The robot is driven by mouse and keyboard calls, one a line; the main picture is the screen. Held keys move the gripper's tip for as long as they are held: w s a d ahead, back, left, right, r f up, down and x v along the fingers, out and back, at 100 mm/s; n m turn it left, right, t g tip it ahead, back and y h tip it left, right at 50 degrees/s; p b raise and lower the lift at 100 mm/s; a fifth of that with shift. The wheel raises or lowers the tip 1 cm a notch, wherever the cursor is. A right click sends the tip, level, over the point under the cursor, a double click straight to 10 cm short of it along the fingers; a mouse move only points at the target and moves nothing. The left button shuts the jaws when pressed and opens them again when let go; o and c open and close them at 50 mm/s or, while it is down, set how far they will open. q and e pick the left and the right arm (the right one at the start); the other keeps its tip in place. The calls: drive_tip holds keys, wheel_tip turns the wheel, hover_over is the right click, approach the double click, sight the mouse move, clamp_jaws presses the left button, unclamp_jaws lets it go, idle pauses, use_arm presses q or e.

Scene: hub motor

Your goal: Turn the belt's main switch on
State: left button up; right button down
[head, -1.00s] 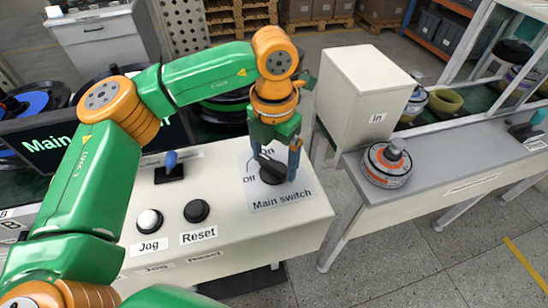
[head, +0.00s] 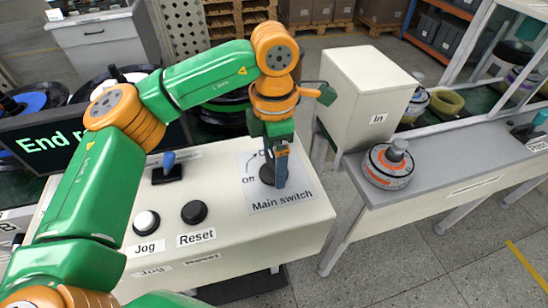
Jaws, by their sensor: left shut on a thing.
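The main switch is a black rotary knob (head: 266,174) on a white plate (head: 290,195) marked Off, On and "Main switch", on the cream console. My left gripper (head: 278,178) points down over the plate and is shut on the knob, covering much of it and part of the "On" print. Which mark the knob points to cannot be told. My right gripper is not in view.
On the console are a white Jog button (head: 146,222), a black Reset button (head: 194,212) and a blue-handled lever (head: 168,165). A cream box (head: 365,95) marked "In" stands right of the console. A hub motor (head: 389,166) sits on the grey bench.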

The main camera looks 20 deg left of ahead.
use_arm(q)
drive_tip(key=shift+r, duration=0.1)
idle(0.4)
drive_tip(key=o, duration=1.1)
drive_tip(key=shift+c, duration=0.2)
wheel_tip(320, 180, up, 7)
drive_tip(key=shift+r, duration=0.1)
